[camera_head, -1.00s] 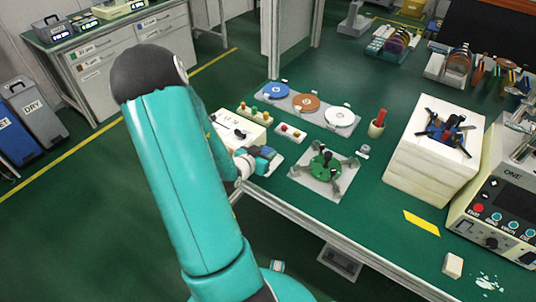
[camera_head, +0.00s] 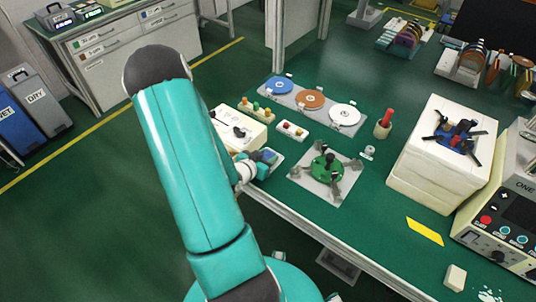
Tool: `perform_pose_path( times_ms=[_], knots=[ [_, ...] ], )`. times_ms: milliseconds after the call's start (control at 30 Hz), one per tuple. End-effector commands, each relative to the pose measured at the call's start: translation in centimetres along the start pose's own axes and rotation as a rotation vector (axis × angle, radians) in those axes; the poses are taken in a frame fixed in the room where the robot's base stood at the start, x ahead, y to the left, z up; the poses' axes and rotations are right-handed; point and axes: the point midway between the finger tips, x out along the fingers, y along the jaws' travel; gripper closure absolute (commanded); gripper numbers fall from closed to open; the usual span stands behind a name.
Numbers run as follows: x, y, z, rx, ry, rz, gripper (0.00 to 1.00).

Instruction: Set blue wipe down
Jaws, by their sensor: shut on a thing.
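My arm reaches up from the bottom and bends down to the bench's left front edge. My gripper (camera_head: 261,168) is small and partly hidden by its own wrist. It is shut on the blue wipe (camera_head: 269,156), a small blue patch at its tip. The wipe is at a pale tray or plate beside the cream control box (camera_head: 238,129). Whether the wipe touches the surface under it, I cannot tell.
A green fixture on a pale plate (camera_head: 304,184) stands to the right of my gripper.

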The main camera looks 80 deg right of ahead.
Motion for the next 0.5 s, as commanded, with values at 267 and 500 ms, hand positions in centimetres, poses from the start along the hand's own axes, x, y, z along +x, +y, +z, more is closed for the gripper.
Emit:
perform_pose_path(
  times_ms=[267, 500],
  knots=[
    [-0.22, 0.05, 0.17, 0.0, 0.0, 0.0, 0.82],
    [-0.09, 0.0, 0.47, 0.0, 0.0, 0.0, 0.43]
  ],
)
